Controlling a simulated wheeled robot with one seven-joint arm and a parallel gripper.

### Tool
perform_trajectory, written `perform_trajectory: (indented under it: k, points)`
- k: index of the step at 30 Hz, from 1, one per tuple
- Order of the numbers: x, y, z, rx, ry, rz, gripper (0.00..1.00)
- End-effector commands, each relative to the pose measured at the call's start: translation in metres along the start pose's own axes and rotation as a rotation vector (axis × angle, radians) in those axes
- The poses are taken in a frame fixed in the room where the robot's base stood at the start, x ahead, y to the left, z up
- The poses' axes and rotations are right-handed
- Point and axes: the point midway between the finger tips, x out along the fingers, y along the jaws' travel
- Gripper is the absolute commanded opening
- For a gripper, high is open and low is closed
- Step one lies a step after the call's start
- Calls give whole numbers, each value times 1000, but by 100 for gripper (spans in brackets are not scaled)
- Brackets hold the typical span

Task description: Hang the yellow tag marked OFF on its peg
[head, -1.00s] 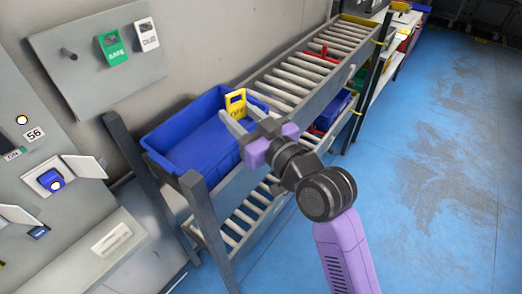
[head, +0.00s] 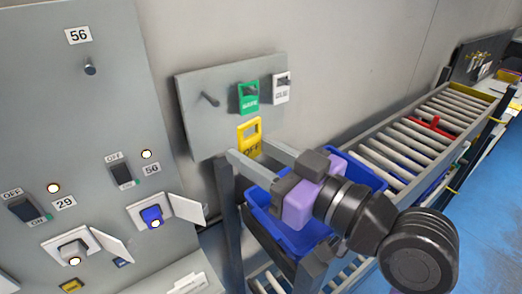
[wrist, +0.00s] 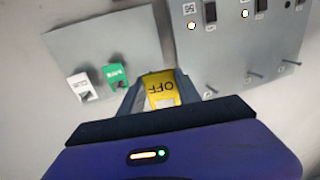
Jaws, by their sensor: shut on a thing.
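The yellow tag marked OFF (head: 250,132) is between the fingertips of my gripper (head: 249,150), which is shut on its lower part. The tag stands up from the fingers, its upper opening clear of them. In the head view it shows in front of the lower right of the grey tag board (head: 190,130). It also shows in the wrist view (wrist: 161,88), with its lettering upside down. A bare peg (head: 209,98) sticks out of the board's left part. Another bare peg (head: 90,68) is on the grey panel below a 56 label. A gap between tag and board cannot be judged.
A green tag (head: 248,97) and a white tag (head: 281,88) hang on the board's other pegs. A blue bin (head: 352,171) on the roller rack lies below my arm. Open hinged covers (head: 188,208) jut from the switch panel at left.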

Motion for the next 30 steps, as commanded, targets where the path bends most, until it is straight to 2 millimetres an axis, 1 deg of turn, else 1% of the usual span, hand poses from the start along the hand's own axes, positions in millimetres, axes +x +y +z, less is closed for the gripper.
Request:
perform_trajectory:
  k: [21, 30]
  points:
    - [60, 13, 0, 0, 0, 0, 0]
    - [74, 16, 0, -1, 0, 1, 0]
